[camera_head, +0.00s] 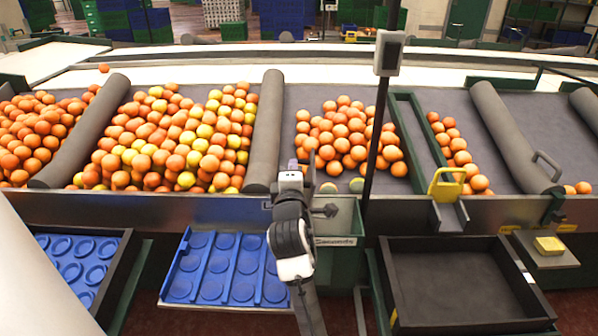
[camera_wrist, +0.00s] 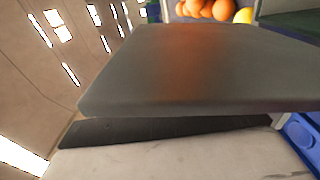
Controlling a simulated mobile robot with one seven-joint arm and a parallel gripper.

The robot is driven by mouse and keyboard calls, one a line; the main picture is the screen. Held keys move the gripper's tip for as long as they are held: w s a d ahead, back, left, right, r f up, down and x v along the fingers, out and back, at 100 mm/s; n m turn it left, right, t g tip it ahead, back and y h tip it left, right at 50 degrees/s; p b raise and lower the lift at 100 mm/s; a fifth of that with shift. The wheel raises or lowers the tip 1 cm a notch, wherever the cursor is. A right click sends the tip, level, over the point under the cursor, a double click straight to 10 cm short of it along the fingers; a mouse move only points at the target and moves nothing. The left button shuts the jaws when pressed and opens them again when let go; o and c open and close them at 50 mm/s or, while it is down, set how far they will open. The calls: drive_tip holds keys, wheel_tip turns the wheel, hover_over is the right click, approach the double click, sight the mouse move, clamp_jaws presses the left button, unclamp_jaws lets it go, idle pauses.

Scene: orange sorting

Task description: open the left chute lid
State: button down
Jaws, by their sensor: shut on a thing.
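My gripper (camera_head: 291,168) is at the front edge of the sorting belt, beside the green chute box (camera_head: 337,240) labelled "Seconds". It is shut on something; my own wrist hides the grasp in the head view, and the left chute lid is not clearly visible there. In the wrist view a broad grey panel (camera_wrist: 200,75) fills the middle, very close, with a reddish sheen; it may be the lid, but I cannot tell surely. A dark strip (camera_wrist: 150,130) lies under it. To the right, a yellow handle (camera_head: 445,185) stands over a metal chute (camera_head: 448,217).
Oranges (camera_head: 345,135) lie in several heaps between grey rollers (camera_head: 265,135). A thin post (camera_head: 378,130) with a grey box rises right of my gripper. A blue tray (camera_head: 225,268) and an empty dark bin (camera_head: 455,285) stand in front. A yellow block (camera_head: 549,245) is far right.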

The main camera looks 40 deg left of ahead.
drive_tip(key=shift+r, duration=0.25)
drive_tip(key=c, duration=1.7)
unclamp_jaws()
drive_tip(key=shift+a, duration=0.1)
drive_tip(key=shift+c, duration=0.2)
drive_tip(key=shift+o, duration=1.4)
drive_tip(key=shift+f, duration=0.15)
drive_tip(key=shift+s, duration=0.1)
drive_tip(key=shift+s+d+f, duration=0.1)
drive_tip(key=shift+s+d, duration=0.1)
drive_tip(key=shift+s, duration=0.05)
drive_tip(key=p+v, duration=0.1)
drive_tip(key=v, duration=1.2)
